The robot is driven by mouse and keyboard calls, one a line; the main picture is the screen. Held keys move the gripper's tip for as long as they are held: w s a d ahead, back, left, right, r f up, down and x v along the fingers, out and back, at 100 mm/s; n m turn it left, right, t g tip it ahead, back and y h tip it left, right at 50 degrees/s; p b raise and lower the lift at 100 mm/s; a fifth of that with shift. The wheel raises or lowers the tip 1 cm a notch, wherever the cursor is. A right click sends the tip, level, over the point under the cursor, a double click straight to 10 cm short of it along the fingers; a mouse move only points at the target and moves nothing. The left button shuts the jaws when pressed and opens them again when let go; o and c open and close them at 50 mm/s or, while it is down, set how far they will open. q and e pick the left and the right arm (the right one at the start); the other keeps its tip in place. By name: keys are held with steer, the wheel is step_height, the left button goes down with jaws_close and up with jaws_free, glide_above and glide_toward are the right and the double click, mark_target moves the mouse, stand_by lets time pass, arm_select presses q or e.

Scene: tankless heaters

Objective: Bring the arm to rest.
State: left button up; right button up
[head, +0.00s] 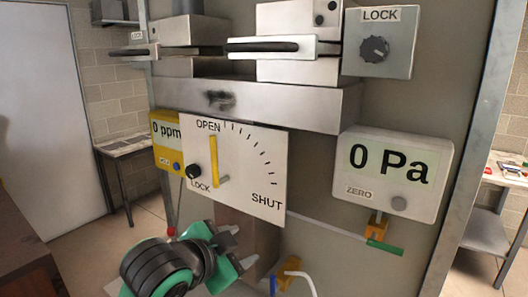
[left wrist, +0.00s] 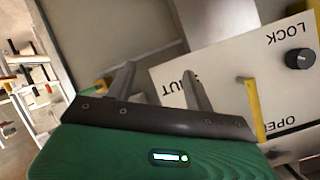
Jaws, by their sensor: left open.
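My left gripper (head: 240,248) is in the lower middle of the head view, below the white OPEN/SHUT plate (head: 245,165). Its two fingers are apart with nothing between them. In the left wrist view the open fingers (left wrist: 158,76) point toward the panel. The yellow lever (head: 213,160) on the plate stands upright with its top by the word OPEN; it also shows in the left wrist view (left wrist: 253,105). The gripper is apart from the lever. My right gripper is not in view.
A black LOCK knob (head: 193,171) sits left of the lever. A 0 Pa gauge (head: 393,172) is at right, above a green-handled valve (head: 384,247). A yellow 0 ppm meter (head: 166,143) is at left. An orange fitting (head: 290,272) is close to my gripper's right.

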arm_select(q)
steer(key=s+a+f+n+g+y, duration=0.1)
steer(key=s+a+f+n, duration=0.15)
steer(key=f, duration=0.45)
steer(key=s+a+f+n+g+y, duration=0.1)
steer(key=a+f+n, duration=0.15)
steer(key=f, duration=0.35)
steer(key=s+a+f+n+g+y, duration=0.25)
steer(key=s+a+f, duration=0.35)
steer(key=s+f, duration=0.5)
steer(key=s+a+f+n+g+y, duration=0.25)
steer(key=s+a+f, duration=0.45)
steer(key=s+f, duration=0.45)
step_height(320, 180, down, 33)
steer(key=g, duration=0.2)
steer(key=s+a+f+g, duration=0.1)
steer(key=s+a+f, duration=0.2)
steer(key=s+f, duration=1.5)
steer(key=shift+s+a, duration=0.15)
steer(key=shift+s, duration=0.6)
